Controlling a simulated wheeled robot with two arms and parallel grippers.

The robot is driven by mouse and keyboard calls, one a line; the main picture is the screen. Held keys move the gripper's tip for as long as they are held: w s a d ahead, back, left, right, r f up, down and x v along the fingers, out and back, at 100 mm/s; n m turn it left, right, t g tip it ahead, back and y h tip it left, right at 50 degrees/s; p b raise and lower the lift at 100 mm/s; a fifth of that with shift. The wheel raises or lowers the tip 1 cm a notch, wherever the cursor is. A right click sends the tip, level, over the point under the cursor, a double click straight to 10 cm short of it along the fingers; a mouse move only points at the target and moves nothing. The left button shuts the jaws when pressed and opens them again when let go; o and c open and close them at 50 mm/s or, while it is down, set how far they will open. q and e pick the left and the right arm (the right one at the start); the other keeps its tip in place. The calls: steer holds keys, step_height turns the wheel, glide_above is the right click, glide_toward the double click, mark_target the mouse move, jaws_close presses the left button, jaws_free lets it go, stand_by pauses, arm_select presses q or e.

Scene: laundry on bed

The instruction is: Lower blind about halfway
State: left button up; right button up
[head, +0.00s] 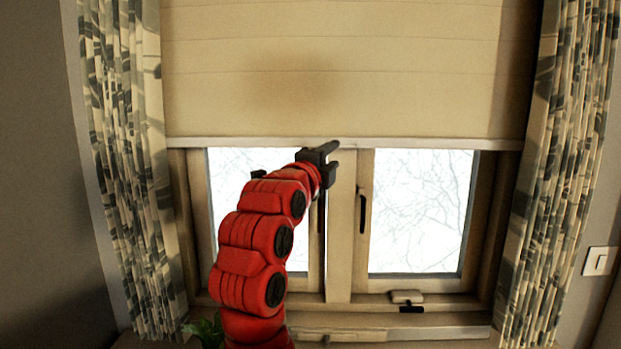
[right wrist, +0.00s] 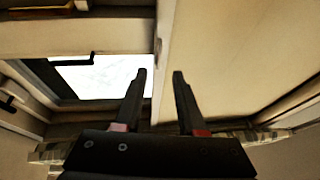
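The cream blind (head: 400,70) hangs over the upper part of the window, with its pale bottom bar (head: 430,143) level across the frame. Below the bar both panes show. My right gripper (head: 331,159) is at the middle of the bar. Its upper finger overlaps the bar in the picture and its lower finger is below it. In the right wrist view my right gripper (right wrist: 160,75) has its two fingers apart, and the bar (right wrist: 161,40) shows between the tips, with the blind (right wrist: 240,50) to the right. Contact cannot be told. My left gripper is out of view.
Patterned curtains hang at the left (head: 125,170) and right (head: 560,170) of the window. Dark handles (head: 362,213) stand out on the window frame. A light switch (head: 599,261) is on the right wall. A green plant (head: 205,330) is below the window at the left.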

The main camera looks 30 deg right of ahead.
steer(key=b+v, duration=0.1)
steer(key=v, duration=1.1)
steer(key=shift+a, duration=0.1)
